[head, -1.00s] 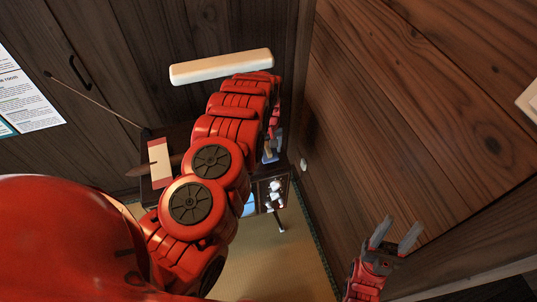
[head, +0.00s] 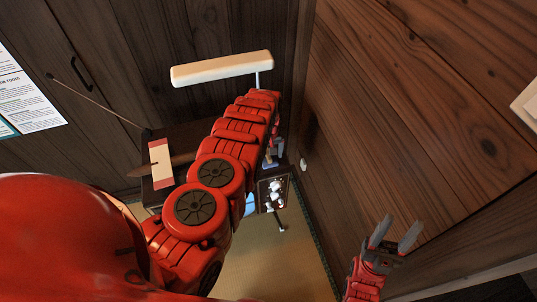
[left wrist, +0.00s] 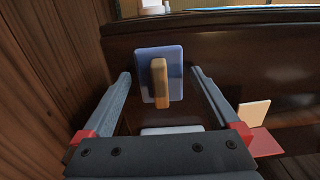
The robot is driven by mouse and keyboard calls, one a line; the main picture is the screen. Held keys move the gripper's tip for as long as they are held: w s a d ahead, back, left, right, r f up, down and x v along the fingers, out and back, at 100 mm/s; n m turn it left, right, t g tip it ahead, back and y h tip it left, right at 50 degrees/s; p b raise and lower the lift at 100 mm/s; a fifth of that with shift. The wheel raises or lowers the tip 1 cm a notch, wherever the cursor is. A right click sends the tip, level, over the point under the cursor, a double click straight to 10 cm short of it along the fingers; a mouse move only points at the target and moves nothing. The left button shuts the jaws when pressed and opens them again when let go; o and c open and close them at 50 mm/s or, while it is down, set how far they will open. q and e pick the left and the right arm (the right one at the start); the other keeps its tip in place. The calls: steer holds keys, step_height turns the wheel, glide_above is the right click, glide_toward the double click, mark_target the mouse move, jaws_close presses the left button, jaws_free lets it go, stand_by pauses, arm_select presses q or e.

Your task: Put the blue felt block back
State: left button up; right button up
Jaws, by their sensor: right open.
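A blue felt block (left wrist: 177,80) with a light wooden grip (left wrist: 160,83) shows in the left wrist view, against a dark wood surface. My left gripper (left wrist: 160,74) is open, its two grey fingers apart on either side of the block in that view. I cannot tell whether the fingers touch it. In the head view my red left arm hides most of the left gripper. My right gripper (head: 396,235) is open and empty at the lower right, near the wooden wall.
A long white bar (head: 222,68) is above the dark stand. A cream and red piece (head: 160,163) lies left of my arm. A wooden wall (head: 420,110) is close on the right. A pale flat thing (left wrist: 172,130) lies below the block. Open tatami (head: 270,265) shows below.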

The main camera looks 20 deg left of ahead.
mark_target(268, 155)
arm_select(q)
steer(key=shift+r, duration=0.1)
step_height(268, 155, up, 9)
steer(key=shift+r+b, duration=0.1)
steer(key=shift+b, duration=1)
step_height(268, 155, up, 3)
steer(key=shift+f+p, duration=0.15)
steer(key=shift+p, duration=0.45)
steer(key=shift+s+f, duration=0.1)
